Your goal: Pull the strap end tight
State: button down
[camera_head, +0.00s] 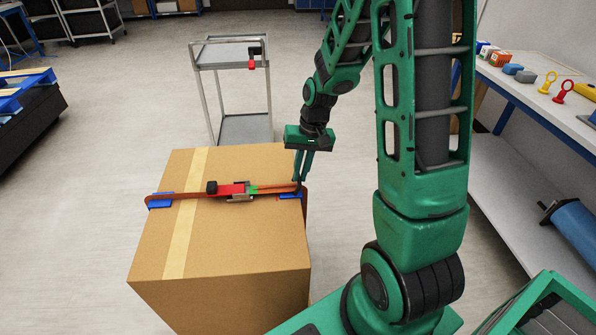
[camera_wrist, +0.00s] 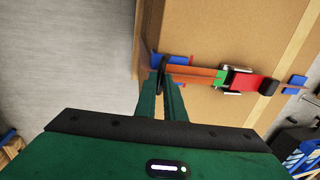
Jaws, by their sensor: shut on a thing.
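A large cardboard box (camera_head: 230,240) has an orange-brown strap (camera_head: 185,196) across its top. A buckle with a red lever (camera_head: 232,189) sits mid-top; in the wrist view the red lever (camera_wrist: 250,85) lies beside the metal buckle body (camera_wrist: 232,80). A green section (camera_wrist: 220,77) of strap leaves the buckle toward my gripper. My gripper (camera_head: 298,187) is at the box's right top edge, fingers pointing down, shut on the strap end (camera_wrist: 192,73). The fingertips (camera_wrist: 163,66) partly hide the held end.
Blue edge protectors sit under the strap at the left (camera_head: 160,200) and right (camera_head: 290,195) box edges. A metal cart (camera_head: 230,66) stands behind the box. A bench (camera_head: 540,85) with small objects is at right. The floor left of the box is clear.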

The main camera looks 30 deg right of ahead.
jog(key=shift+d, duration=0.1)
jog(key=c, duration=1.8)
grip_release()
jog(key=shift+c, duration=0.2)
notch_tip(320, 180, up, 10)
jog(key=d, duration=0.1)
jog(key=shift+s+d+r, duration=0.25)
jog(key=shift+s+d, duration=0.05)
jog(key=shift+s, duration=0.05)
jog(key=s+d+r, duration=0.1)
jog(key=s+r, duration=0.1)
jog(key=s, duration=1)
jog(key=s+d+r+m+h, duration=0.1)
jog(key=s+d+r, duration=0.1)
jog(key=s, duration=1.1)
jog(key=shift+r+m+g+h, duration=0.3)
jog(key=shift+r+g, duration=0.1)
jog(key=shift+r, duration=0.1)
